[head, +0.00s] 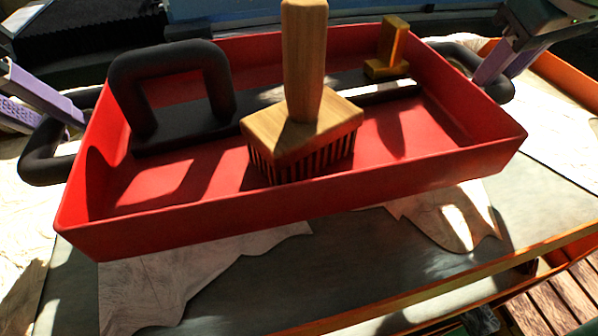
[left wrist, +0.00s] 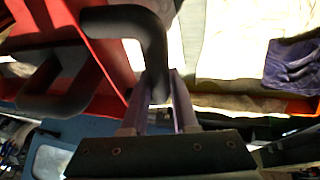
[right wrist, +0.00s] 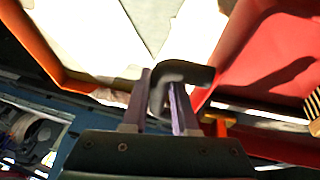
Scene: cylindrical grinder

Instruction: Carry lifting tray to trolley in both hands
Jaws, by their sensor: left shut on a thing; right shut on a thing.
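The red lifting tray (head: 200,205) fills the middle of the head view, with black loop handles at both ends. My left gripper (head: 75,118) is shut on the left handle (head: 42,165); the left wrist view shows its fingers (left wrist: 160,90) around the black bar (left wrist: 120,20). My right gripper (head: 488,75) is shut on the right handle, also seen in the right wrist view (right wrist: 190,72). The tray holds a wooden brush (head: 300,125), a black piece with a square loop (head: 180,62) and a small brass-coloured block (head: 390,50). An orange-rimmed grey surface, possibly the trolley top (head: 370,260), shows below.
Crumpled pale sheets (head: 190,275) lie on the grey surface under the tray. An orange rim (head: 570,80) runs along the right. A dark blue cloth-like thing (left wrist: 292,66) shows in the left wrist view. Wooden slats (head: 560,300) are at the lower right.

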